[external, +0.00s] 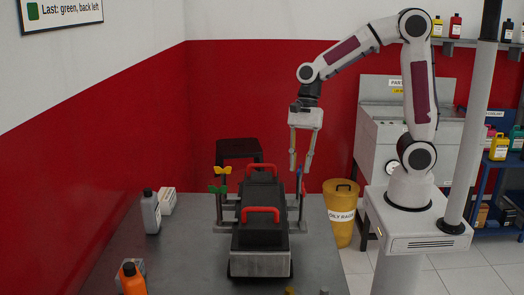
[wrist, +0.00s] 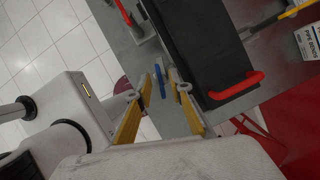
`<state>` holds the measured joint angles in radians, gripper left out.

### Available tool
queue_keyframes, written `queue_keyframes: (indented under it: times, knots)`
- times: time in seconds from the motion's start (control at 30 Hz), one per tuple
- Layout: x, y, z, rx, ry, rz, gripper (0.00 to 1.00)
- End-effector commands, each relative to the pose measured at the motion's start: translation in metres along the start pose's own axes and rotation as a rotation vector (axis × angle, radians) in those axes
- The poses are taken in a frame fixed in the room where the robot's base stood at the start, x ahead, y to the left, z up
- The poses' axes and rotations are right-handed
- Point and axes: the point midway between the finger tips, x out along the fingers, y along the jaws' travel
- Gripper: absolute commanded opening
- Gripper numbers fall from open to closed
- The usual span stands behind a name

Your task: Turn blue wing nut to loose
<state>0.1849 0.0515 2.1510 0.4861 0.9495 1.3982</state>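The engine trainer (external: 262,262) is a black block on a grey base, with wing nuts on posts along both sides. In the wrist view an upright blue piece (wrist: 159,74) lies between and just beyond the fingertips of my gripper (wrist: 156,84). I cannot tell whether the fingers touch it, nor the nut's exact angle.
Two red handles (external: 262,209) rise from the engine top. Yellow (external: 223,170) and green (external: 218,189) wing nuts are on its left. A grey bottle (external: 150,213) and an orange bottle (external: 132,280) stand left on the table. A yellow rag bin (external: 341,205) stands at the right.

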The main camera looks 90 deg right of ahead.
Motion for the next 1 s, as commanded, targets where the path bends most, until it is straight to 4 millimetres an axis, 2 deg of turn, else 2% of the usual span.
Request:
queue_keyframes:
  times: [1.0]
  knots:
    - [0.0000,0.0030,0.0008,0.430,0.001,-0.179,0.21]
